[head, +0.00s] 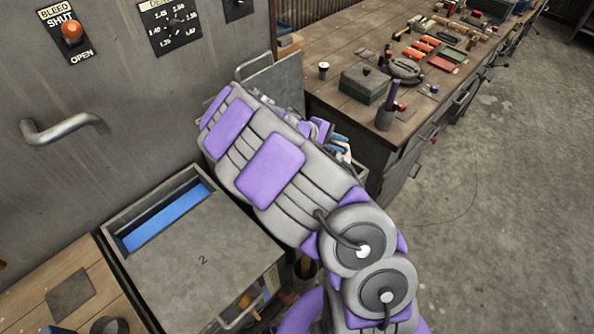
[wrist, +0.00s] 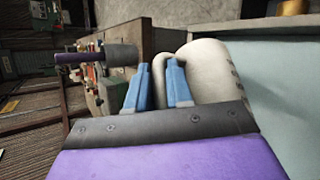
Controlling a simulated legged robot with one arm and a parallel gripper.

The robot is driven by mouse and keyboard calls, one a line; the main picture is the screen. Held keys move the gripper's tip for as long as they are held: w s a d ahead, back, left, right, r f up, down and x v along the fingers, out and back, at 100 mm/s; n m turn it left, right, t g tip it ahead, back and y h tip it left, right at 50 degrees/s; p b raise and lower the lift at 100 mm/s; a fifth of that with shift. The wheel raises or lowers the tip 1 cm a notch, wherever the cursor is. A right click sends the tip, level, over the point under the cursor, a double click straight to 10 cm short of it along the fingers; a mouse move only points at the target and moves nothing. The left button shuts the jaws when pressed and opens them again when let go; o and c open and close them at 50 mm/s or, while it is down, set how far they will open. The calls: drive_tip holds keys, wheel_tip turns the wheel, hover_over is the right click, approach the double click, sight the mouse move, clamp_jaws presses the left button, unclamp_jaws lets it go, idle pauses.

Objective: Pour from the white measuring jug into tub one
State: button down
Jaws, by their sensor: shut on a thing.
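My gripper (wrist: 159,66) shows in the wrist view as two blue fingers, shut on the white measuring jug (wrist: 212,78) at what looks like its handle. The jug has dark marks down its side and appears tipped over in this view. A pale grey-blue surface (wrist: 275,80) lies just right of it; I cannot tell what it belongs to. In the head view my arm hides most of the gripper and jug. No tub marked one is readable.
A grey plate with a handle (head: 277,82) stands upright behind my arm. A wooden workbench (head: 335,60) at the right holds a green box (head: 365,82), a dark cup (head: 385,118) and several tools. The floor at right is clear.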

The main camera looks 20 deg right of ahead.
sight(348, 146)
drive_tip(key=shift+s+d+r+m+t+y+p, duration=0.15)
drive_tip(key=shift+s+d+t+y+p, duration=0.15)
drive_tip(key=shift+y+p, duration=0.3)
drive_tip(key=shift+s+d+r+m+t+y+p, duration=0.1)
drive_tip(key=shift+s+d+m+y+p, duration=0.1)
drive_tip(key=shift+d+y+p, duration=0.3)
drive_tip(key=shift+s+d+f+t+y+p, duration=0.2)
drive_tip(key=shift+s+d+t+y+p, duration=0.15)
drive_tip(key=shift+y+p, duration=0.55)
drive_tip(key=shift+d+f+p, duration=0.2)
drive_tip(key=shift+d+p, duration=0.1)
drive_tip(key=shift+p, duration=0.2)
drive_tip(key=shift+w+f+t+y, duration=0.1)
drive_tip(key=shift+f+t+y, duration=0.05)
drive_tip(key=shift+t+y, duration=0.15)
